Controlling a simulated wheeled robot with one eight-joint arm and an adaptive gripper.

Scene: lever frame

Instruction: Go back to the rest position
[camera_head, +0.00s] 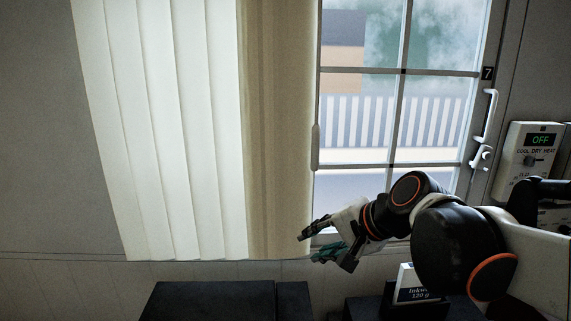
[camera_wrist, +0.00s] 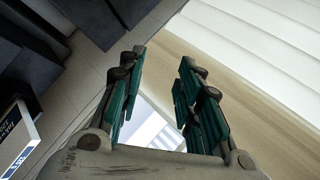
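My gripper (camera_head: 312,244) is at the end of my arm, in front of the lower part of the window and near the curtain's lower right edge in the head view. In the wrist view my gripper (camera_wrist: 160,75) shows two teal-padded fingers standing apart, with nothing between them. The gripper is open and empty. Whether it touches the curtain cannot be told.
A pale curtain (camera_head: 180,130) hangs left of the window (camera_head: 360,130), which has a white handle (camera_head: 487,115). A control box reading OFF (camera_head: 530,150) is on the right wall. Dark blocks (camera_head: 210,300) and a white labelled box (camera_head: 411,285) stand below.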

